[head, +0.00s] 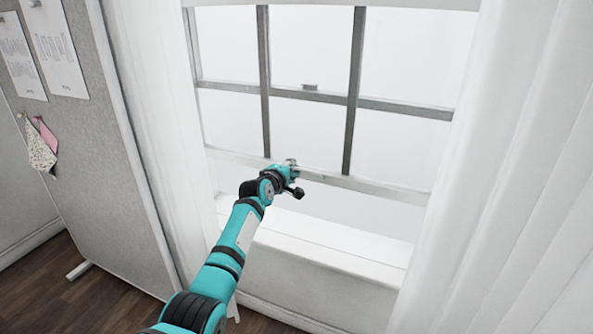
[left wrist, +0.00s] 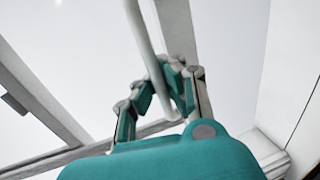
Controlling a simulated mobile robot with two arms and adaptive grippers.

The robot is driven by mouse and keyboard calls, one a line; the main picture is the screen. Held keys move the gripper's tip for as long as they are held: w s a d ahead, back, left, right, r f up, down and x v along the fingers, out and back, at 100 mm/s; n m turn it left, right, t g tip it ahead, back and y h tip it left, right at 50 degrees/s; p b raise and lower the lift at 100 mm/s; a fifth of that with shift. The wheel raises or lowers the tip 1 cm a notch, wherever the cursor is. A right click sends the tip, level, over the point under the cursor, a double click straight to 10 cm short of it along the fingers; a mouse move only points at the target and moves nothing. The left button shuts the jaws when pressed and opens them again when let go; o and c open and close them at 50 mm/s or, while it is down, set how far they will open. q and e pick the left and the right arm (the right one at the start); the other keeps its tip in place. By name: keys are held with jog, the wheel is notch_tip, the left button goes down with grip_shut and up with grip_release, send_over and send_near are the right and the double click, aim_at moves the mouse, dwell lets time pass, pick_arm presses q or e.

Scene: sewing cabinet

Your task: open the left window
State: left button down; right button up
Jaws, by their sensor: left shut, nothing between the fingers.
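The window (head: 370,187) has a white-grey frame with panes split by dark bars. The bottom rail of its lower sash stands above the sill (head: 330,241), with a bright gap between them. My left gripper (head: 292,166) is at this rail, left of its middle. In the left wrist view, the fingers of my left gripper (left wrist: 172,68) come together, with nothing held between them. A thin white curved bar (left wrist: 147,50) passes close by the fingers; I cannot tell whether they touch it. My right gripper is not in view.
White curtains hang at the left (head: 160,110) and right (head: 515,150) of the window. A small catch (head: 309,87) sits on the middle rail. A grey pinboard (head: 85,165) with papers and fabric scraps stands at the left on the wooden floor (head: 45,292).

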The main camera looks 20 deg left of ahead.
pick_arm(q)
jog(key=shift+r, duration=0.25)
jog(key=c, duration=1.4)
grip_release()
jog(key=shift+s+a, duration=0.1)
jog(key=shift+s, duration=0.05)
jog(key=shift+c, duration=0.2)
jog(key=shift+o, duration=0.3)
jog(key=shift+f, duration=0.1)
jog(key=v, duration=1.2)
jog(key=shift+f, duration=0.1)
